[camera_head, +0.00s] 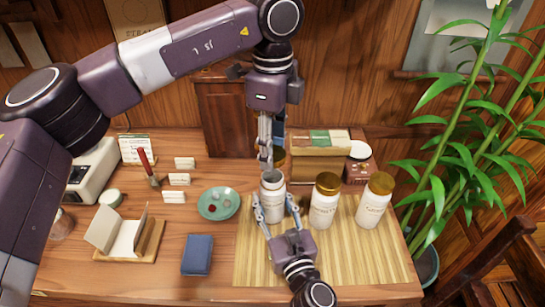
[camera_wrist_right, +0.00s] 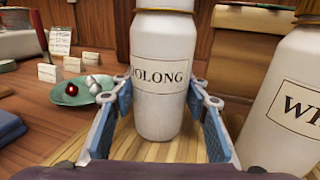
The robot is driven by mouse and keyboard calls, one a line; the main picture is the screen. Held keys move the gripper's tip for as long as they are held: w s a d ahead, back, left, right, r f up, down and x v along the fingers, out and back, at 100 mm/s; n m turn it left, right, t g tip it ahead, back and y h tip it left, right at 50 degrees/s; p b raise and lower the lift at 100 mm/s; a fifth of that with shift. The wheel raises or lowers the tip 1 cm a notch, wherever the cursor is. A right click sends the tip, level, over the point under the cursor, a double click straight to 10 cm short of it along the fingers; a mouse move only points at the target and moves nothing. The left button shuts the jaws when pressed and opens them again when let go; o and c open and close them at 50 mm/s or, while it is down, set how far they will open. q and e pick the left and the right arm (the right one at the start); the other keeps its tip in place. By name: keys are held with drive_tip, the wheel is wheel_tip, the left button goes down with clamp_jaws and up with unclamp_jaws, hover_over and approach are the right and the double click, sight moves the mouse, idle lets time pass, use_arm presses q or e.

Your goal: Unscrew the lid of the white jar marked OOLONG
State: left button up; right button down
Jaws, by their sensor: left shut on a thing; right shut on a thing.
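The white jar marked OOLONG (camera_head: 272,204) stands upright on the bamboo mat (camera_head: 345,265), and its label shows in the right wrist view (camera_wrist_right: 160,105). Its mouth appears open, with a bare rim. My right gripper (camera_head: 273,207) is shut around the jar's body from the front, one finger on each side; its blue pads also show in the right wrist view (camera_wrist_right: 163,88). My left gripper (camera_head: 270,150) points down just above and behind the jar, shut on a gold lid (camera_head: 280,157). The lid appears apart from the jar and is partly hidden by a finger.
Two white jars with gold lids, a middle one (camera_head: 323,205) and a right one (camera_head: 374,203), stand close right of the OOLONG jar. A green dish (camera_head: 203,211) and a blue book (camera_head: 197,254) lie left. Boxes (camera_head: 318,163) stand behind; a plant (camera_head: 460,130) is right.

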drive_tip(key=c, duration=1)
unclamp_jaws()
drive_tip(key=shift+c, duration=0.2)
drive_tip(key=v, duration=1)
drive_tip(key=shift+s+d+f, duration=0.15)
drive_tip(key=shift+s, duration=0.05)
drive_tip(key=shift+s+d, duration=0.2)
drive_tip(key=shift+s, duration=0.5)
